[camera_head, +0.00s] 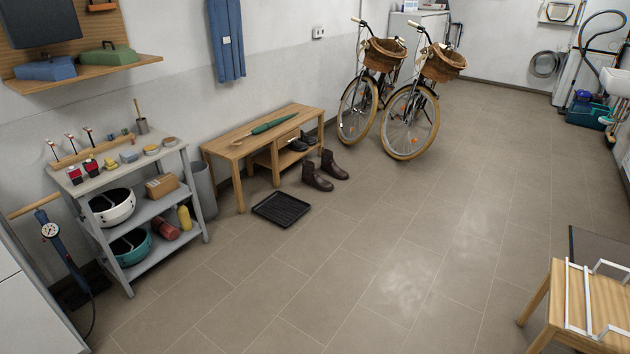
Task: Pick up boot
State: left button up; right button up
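Two dark brown boots stand upright on the tiled floor in front of the wooden bench. The nearer boot (317,178) is to the left, and the other boot (334,165) is a little behind it to the right. They stand close together beside the bench's right end. A black boot tray (281,209) lies flat and empty on the floor to their left. Neither of my grippers shows in the head view.
The wooden bench (222,150) holds a folded green umbrella (273,123) and has dark shoes on its shelf. A grey shelf rack (196,234) stands left, two bicycles (410,122) behind right, and a wooden stool (560,300) front right. The middle floor is clear.

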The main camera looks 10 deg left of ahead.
aim_at(310, 176)
jog(key=i+l+z, duration=0.15)
jog(key=i, duration=4.35)
jog(key=i+u, duration=0.5)
jog(key=i+l+u, duration=0.3)
jog(key=i+u, duration=0.2)
jog(key=i+l+u, duration=0.5)
jog(key=k+j, duration=0.1)
